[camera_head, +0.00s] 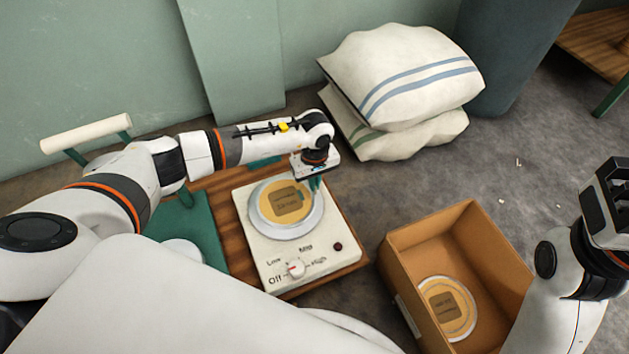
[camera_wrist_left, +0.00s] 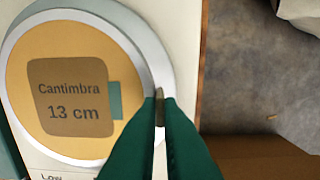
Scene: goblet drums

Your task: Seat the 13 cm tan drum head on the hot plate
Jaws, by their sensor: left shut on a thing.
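The tan drum head (camera_head: 286,202) lies over the round plate of the white hot plate (camera_head: 262,250), looking roughly centred and level. Its label reads "Cantimbra 13 cm" in the left wrist view (camera_wrist_left: 72,97). My left gripper (camera_head: 316,184) reaches down at the right edge of the disc. Its green fingers (camera_wrist_left: 165,100) are shut on the drum head's edge, with a small brownish bit showing between the tips. I cannot tell whether the head's underside fully touches the plate. My right gripper (camera_head: 608,200) is at the right edge, away from the hot plate; its jaw opening is unclear.
The hot plate stands on a wooden board (camera_head: 225,205) beside a green mat (camera_head: 182,222); its knob points near Off. A cardboard box (camera_head: 455,230) holds another tan drum head (camera_head: 447,308). Striped cushions (camera_head: 400,75) lie behind. Floor between cushions and box is clear.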

